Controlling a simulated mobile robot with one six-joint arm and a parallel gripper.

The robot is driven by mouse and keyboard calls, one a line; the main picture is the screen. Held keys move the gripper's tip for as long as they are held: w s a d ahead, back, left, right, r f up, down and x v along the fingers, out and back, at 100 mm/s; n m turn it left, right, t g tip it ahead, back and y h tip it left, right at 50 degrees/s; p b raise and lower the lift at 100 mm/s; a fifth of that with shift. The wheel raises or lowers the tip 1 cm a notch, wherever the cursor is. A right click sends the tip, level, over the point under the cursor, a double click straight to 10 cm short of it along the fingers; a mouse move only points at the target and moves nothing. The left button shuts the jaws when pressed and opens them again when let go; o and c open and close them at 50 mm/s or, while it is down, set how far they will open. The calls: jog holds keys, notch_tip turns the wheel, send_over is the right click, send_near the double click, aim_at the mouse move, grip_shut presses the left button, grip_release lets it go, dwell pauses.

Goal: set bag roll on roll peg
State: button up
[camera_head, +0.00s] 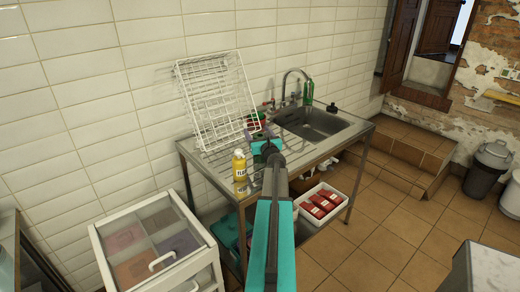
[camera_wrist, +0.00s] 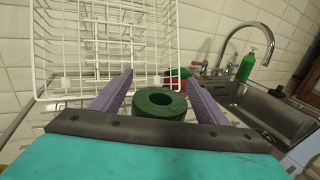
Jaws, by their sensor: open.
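A dark green roll with a round hole in its top, likely the bag roll (camera_wrist: 160,103), stands upright on the drainboard in the wrist view. My gripper (camera_wrist: 158,82) is open, and its two purple fingers reach out on either side of the roll, with visible gaps. I cannot tell from the wrist view whether the fingers are level with it. In the head view my gripper (camera_head: 262,137) is over the drainboard of the steel sink table, and my arm and gripper hide most of the roll there. I cannot make out a roll peg in either view.
A white wire rack (camera_head: 213,100) leans on the wall behind the drainboard. A yellow bottle (camera_head: 239,165) stands near its front edge. The sink (camera_head: 312,123) with a tap and green bottle (camera_head: 308,93) lies right. A white crate (camera_head: 323,190) with red packs sits on the lower shelf.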

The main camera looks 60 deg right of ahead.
jog(key=c, duration=1.7)
jog(key=shift+r, duration=0.1)
